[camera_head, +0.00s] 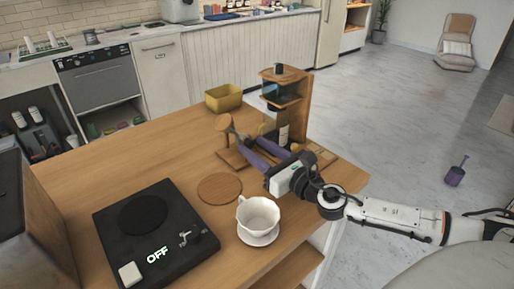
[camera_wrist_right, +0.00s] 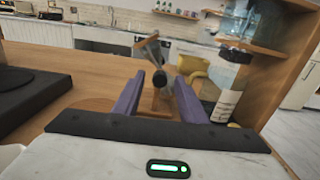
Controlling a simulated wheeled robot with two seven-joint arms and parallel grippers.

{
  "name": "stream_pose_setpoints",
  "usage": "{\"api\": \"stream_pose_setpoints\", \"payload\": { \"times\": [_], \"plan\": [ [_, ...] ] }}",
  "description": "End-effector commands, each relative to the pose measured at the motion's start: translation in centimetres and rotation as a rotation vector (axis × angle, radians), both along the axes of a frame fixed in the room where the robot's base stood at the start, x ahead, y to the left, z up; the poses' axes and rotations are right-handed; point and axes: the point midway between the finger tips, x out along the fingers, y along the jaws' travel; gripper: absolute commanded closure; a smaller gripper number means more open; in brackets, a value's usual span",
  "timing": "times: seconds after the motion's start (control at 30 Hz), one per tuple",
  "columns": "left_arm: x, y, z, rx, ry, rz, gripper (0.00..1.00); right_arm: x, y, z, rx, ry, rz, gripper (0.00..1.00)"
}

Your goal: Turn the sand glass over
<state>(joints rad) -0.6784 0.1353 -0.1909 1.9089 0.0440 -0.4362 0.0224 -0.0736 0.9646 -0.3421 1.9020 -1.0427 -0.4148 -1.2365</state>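The sand glass (camera_head: 223,123) appears to be a small piece with round wooden ends on a wooden stand, at the middle of the cart top. In the right wrist view it (camera_wrist_right: 146,46) looks tilted, with a dark round end facing the camera. My right gripper (camera_head: 249,139) reaches in from the right, close to it. Its two purple fingers are apart, and the right wrist view shows the gap (camera_wrist_right: 162,82) lined up with the sand glass; contact cannot be told. The fingers partly hide the stand. My left gripper is out of view.
A wooden dripper stand (camera_head: 300,105) with a bottle (camera_wrist_right: 228,95) is close to the right finger. The cart's left back is clear.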

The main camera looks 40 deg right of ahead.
Motion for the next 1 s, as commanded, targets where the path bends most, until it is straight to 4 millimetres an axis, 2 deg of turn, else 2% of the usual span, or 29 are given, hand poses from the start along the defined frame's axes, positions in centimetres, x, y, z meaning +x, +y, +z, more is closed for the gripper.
{"api": "stream_pose_setpoints", "payload": {
  "times": [0.07, 0.1, 0.3, 0.67, 1.0],
  "plan": [
    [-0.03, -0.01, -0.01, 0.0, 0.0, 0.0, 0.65, -0.01, 0.0, -0.01, 0.0, 0.0, 0.0, 0.62],
    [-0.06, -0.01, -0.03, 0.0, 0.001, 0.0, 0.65, -0.01, 0.0, -0.01, 0.0, 0.0, 0.0, 0.65],
    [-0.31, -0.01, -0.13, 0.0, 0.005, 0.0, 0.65, -0.02, -0.01, 0.0, 0.0, 0.0, 0.0, 0.99],
    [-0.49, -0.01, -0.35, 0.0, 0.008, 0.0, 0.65, -0.02, -0.01, -0.01, 0.056, 0.003, 0.0, 1.0],
    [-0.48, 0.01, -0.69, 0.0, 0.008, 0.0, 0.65, -0.01, -0.08, -0.01, 0.286, 0.02, -0.001, 1.0]
  ]
}}
